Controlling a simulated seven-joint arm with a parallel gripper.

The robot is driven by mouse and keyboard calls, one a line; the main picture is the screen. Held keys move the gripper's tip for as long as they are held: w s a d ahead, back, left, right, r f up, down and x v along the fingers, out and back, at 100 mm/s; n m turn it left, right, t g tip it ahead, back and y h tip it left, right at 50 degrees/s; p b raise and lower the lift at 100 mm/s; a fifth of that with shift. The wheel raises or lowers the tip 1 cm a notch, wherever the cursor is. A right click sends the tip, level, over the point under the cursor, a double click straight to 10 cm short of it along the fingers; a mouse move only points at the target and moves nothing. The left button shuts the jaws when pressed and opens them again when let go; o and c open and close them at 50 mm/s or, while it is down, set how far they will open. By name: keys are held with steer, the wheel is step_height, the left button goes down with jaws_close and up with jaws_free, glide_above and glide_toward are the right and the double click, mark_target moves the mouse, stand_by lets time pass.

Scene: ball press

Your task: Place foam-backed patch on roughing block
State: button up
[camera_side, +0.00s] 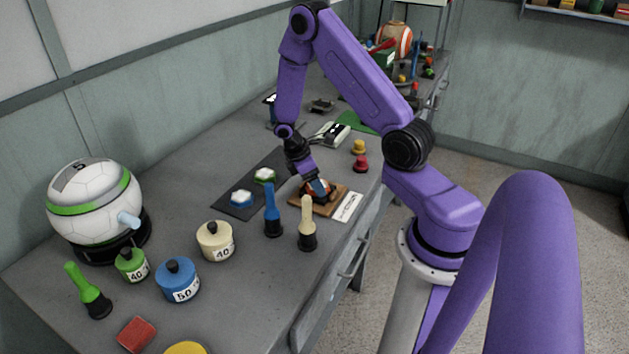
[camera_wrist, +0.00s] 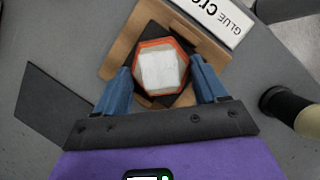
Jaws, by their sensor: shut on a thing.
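The patch (camera_wrist: 162,70) is a hexagon with an orange edge and a white top, seen between my fingers in the wrist view. My gripper (camera_side: 319,187) is shut on it, with its blue fingers on two opposite sides; the same gripper shows in the wrist view (camera_wrist: 163,82). The roughing block appears to be the brown wooden board (camera_wrist: 118,58) with a dark pad (camera_wrist: 150,32), and it also shows in the side view (camera_side: 328,209). The patch is over the dark pad. I cannot tell whether it touches the pad.
A white label card (camera_side: 347,207) lies beside the board. Blue (camera_side: 242,197) and green (camera_side: 265,175) patches sit on a dark mat (camera_side: 234,210) to the left. Blue (camera_side: 271,211) and cream (camera_side: 307,224) handled tools stand close in front. A ball press (camera_side: 96,205) stands far left.

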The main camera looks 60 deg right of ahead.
steer(key=shift+f, duration=0.1)
steer(key=o, duration=1)
